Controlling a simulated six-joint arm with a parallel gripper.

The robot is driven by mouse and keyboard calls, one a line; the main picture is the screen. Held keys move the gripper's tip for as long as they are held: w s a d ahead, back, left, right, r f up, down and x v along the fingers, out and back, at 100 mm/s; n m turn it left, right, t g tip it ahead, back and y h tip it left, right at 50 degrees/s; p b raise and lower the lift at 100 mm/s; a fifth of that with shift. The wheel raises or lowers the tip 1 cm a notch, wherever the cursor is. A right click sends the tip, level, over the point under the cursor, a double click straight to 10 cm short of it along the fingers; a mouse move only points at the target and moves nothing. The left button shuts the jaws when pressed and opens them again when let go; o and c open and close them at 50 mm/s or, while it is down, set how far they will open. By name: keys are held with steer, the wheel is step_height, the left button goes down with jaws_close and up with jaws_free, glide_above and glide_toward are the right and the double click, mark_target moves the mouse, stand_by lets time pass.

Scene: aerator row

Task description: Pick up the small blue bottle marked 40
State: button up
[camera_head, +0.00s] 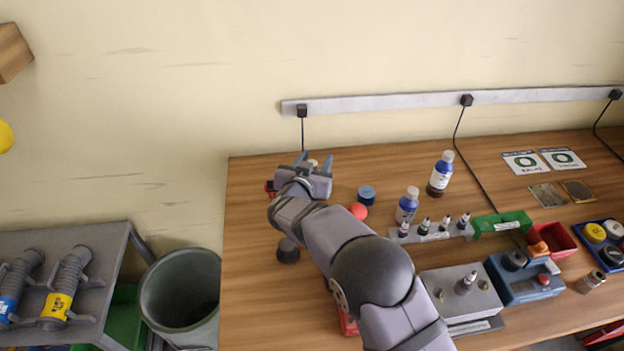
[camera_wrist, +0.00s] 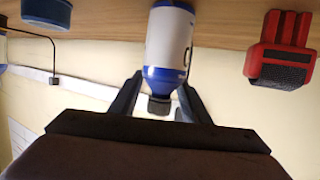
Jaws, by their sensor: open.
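A bottle with a white label, blue shoulder and black cap (camera_wrist: 168,45) is in the middle of the wrist view, where it appears upside down. My gripper (camera_wrist: 161,84) is open, with one finger on each side of the bottle's cap end; I cannot tell whether they touch it. In the head view my gripper (camera_head: 313,159) is near the table's back left, and it mostly hides this bottle. Two other blue-and-white bottles, a taller one (camera_head: 441,173) and a shorter one (camera_head: 407,205), stand to the right. I cannot read a 40 on any of them.
A red block with a black part (camera_wrist: 281,50) is beside the bottle in the wrist view. A blue round tin (camera_head: 366,195), a red ball (camera_head: 358,211) and a dark knob-like object (camera_head: 288,250) stand around my arm. A white rail (camera_head: 400,102) runs along the wall behind.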

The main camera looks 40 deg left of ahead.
jaws_close()
stand_by(0.3)
